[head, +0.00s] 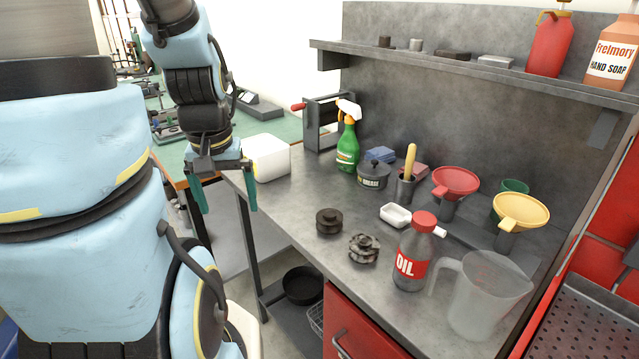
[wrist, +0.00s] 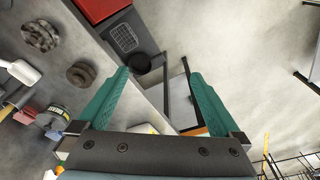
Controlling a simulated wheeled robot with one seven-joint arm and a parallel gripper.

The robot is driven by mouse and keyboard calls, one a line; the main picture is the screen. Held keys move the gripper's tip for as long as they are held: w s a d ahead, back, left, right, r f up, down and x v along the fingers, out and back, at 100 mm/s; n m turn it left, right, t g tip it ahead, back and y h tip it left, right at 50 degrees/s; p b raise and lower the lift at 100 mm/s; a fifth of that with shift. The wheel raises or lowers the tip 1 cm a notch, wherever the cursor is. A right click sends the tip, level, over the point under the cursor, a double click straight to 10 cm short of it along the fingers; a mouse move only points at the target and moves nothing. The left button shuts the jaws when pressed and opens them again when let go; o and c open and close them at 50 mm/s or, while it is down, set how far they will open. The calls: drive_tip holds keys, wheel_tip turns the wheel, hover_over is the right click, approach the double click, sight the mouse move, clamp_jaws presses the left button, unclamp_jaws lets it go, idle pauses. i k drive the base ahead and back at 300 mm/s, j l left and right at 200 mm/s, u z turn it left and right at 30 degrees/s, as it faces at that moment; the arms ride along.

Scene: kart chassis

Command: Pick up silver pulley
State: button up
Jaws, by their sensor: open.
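The silver pulley (head: 363,248) lies on the grey workbench (head: 300,185), left of the oil bottle. It also shows at the upper left of the wrist view (wrist: 40,36). A darker pulley (head: 328,221) lies just behind it and to its left, and shows in the wrist view (wrist: 80,74). My gripper (head: 224,196) has two green fingers, spread apart and empty. It hangs off the left edge of the workbench, well left of both pulleys. In the wrist view the space between its fingertips (wrist: 158,74) shows the floor and the bench edge.
An oil bottle (head: 412,255) and a clear jug (head: 482,295) stand right of the silver pulley. The front-left bench top is clear.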

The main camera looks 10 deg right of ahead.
sight(365, 249)
drive_tip(key=i+j, duration=0.85)
drive_tip(key=j, duration=0.2)
drive_tip(key=i+j+z, duration=0.2)
drive_tip(key=z, duration=1.5)
